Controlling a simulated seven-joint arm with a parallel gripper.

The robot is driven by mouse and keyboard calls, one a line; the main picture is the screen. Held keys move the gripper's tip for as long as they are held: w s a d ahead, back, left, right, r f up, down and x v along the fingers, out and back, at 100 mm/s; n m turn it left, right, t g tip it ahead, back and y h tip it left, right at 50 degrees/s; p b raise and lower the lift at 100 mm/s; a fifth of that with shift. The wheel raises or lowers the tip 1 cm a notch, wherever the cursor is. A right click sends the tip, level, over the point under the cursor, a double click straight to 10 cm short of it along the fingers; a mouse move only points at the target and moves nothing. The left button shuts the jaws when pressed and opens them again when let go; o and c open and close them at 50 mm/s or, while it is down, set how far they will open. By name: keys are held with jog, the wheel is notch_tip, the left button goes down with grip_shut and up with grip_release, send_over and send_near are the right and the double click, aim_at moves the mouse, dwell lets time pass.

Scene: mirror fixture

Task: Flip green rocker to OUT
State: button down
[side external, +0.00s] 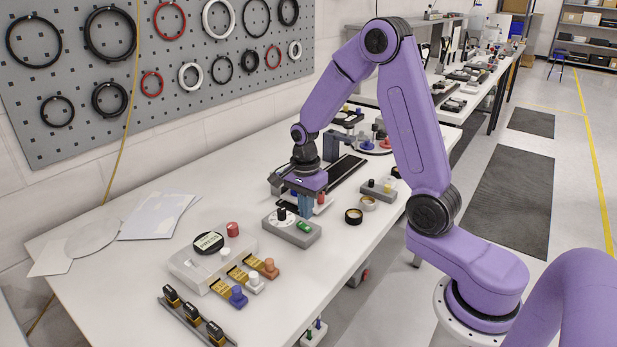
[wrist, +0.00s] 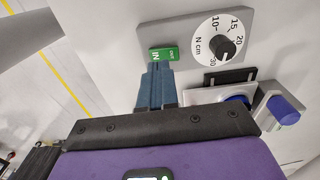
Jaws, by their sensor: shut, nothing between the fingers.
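The green rocker (wrist: 164,53) sits at one end of a grey box (wrist: 188,27) with a round torque dial (wrist: 219,38) marked in N cm and a black knob. The rocker carries white lettering, with IN readable. I cannot tell which half is pressed down. In the side view the rocker (side external: 305,227) is on the right part of the grey box (side external: 291,240). My gripper (wrist: 158,66) has its blue-grey fingers together and empty, with the tips close to the rocker's IN end. I cannot tell whether they touch. In the side view my gripper (side external: 305,212) is just behind the rocker.
In front are a white device (side external: 205,262) and several coloured plugs (side external: 254,282). Bare white table lies to the right of the plugs.

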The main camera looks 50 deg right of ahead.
aim_at(309, 228)
notch_tip(309, 228, up, 11)
jog(key=shift+s+r, duration=0.15)
jog(key=shift+s, duration=0.25)
